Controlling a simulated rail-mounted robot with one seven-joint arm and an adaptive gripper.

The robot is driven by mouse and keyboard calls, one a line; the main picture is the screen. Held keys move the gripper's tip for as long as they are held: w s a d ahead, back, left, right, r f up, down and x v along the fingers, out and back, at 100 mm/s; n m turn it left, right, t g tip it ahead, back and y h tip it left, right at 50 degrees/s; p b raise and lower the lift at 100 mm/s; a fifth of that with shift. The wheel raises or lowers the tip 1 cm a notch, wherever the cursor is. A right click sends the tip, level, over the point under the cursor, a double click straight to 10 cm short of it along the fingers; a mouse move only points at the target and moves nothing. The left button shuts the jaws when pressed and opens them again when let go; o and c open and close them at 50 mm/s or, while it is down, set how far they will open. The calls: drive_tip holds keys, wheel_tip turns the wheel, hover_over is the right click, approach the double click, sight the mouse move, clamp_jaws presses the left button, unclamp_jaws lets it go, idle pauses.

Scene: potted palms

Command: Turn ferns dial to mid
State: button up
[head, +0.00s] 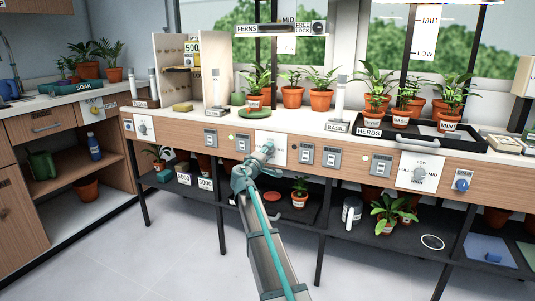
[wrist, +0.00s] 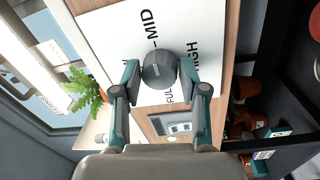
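A round grey dial (wrist: 159,70) on a white plate (wrist: 125,45) shows in the wrist view, with the words MID, HIGH and part of FULL near it. The MID mark is above the dial in that view; the dial's pointer direction is hard to read. My gripper (wrist: 159,73) has one finger on each side of the dial, very close to its sides; I cannot tell whether they touch. In the head view my gripper (head: 268,147) is at a white plate (head: 277,148) on the bench front, below the FERNS sign (head: 246,28). There it hides the dial.
Grey switches (head: 307,153) sit right of the plate. Another dial plate (head: 418,173) is further right, and a small dial (head: 143,127) is at the left end. Potted plants (head: 293,95) stand on the bench above; a shelf with pots runs below.

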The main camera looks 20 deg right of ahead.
drive_tip(key=shift+o, duration=1.1)
drive_tip(key=v, duration=1.2)
